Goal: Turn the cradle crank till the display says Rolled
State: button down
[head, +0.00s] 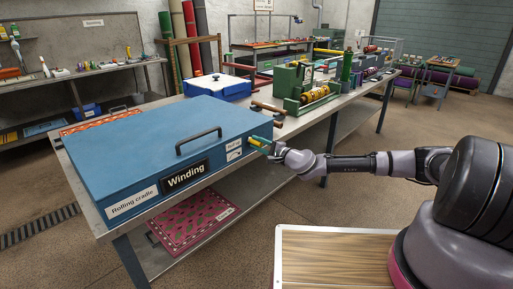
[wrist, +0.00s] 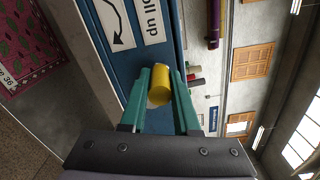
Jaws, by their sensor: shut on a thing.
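The blue rolling cradle (head: 165,140) lies on the bench with its lid down and a black handle on top. Its display (head: 186,174) on the front face reads "Winding". The crank's yellow grip (wrist: 172,88) is between my gripper's green fingers (wrist: 163,78) in the wrist view. In the head view my gripper (head: 262,145) is at the right end of the cradle's front face, shut on that grip. The rest of the crank is hidden behind the grip and fingers. A "Roll up" label with a curved arrow (wrist: 118,22) is beside the crank.
A green machine (head: 305,92) and a blue-and-white box (head: 217,87) stand farther along the bench (head: 335,112). A pink patterned rug (head: 192,222) lies on the shelf below. A wood-topped surface (head: 330,262) is in front. Open floor lies right of the bench.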

jog(key=m, duration=0.1)
jog(key=r+m, duration=0.1)
jog(key=w+m, duration=0.1)
jog(key=shift+d+r+m, duration=0.25)
jog(key=shift+d+m, duration=0.05)
jog(key=shift+d, duration=0.05)
jog(key=shift+w+d+r+m, duration=0.2)
jog(key=shift+w+d+m, duration=0.05)
jog(key=shift+m, duration=0.65)
jog(key=shift+w+d+r+m, duration=0.2)
jog(key=shift+w+m, duration=0.05)
jog(key=shift+m, duration=0.65)
jog(key=c, duration=0.7)
grip_release()
jog(key=shift+o, duration=0.2)
jog(key=v, duration=1)
jog(key=shift+s+d, duration=0.3)
